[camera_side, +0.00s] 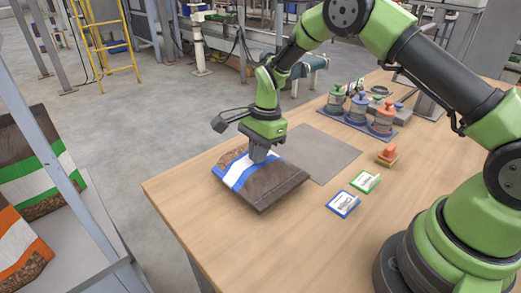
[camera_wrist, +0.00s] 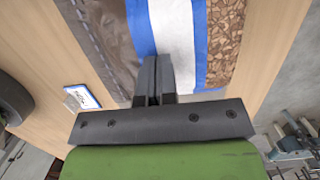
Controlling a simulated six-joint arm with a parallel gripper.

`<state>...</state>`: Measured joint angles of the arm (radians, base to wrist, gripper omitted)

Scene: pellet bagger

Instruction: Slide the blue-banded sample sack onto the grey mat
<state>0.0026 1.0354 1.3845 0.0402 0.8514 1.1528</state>
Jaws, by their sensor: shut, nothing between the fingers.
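The blue-banded sample sack (camera_side: 276,186) lies flat on the wooden table, brown with a white stripe edged in blue. The grey mat (camera_side: 328,152) lies flat behind it and to its right in the side view. The sack's far edge is close to the mat; my gripper hides part of that gap. My gripper (camera_side: 258,157) is shut with nothing in it, pointing down at the sack's far edge by the striped band. In the wrist view the shut fingers (camera_wrist: 152,100) are at the edge of the sack (camera_wrist: 175,40), over its blue and white band. I cannot tell whether they touch it.
A blue-edged card (camera_side: 343,204) and a green-edged card (camera_side: 365,181) lie right of the sack. An orange-handled stamp (camera_side: 387,156) stands beyond them. A blue tray (camera_side: 352,122) holds several lidded jars. Other sacks (camera_side: 38,170) lie on a shelf at left.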

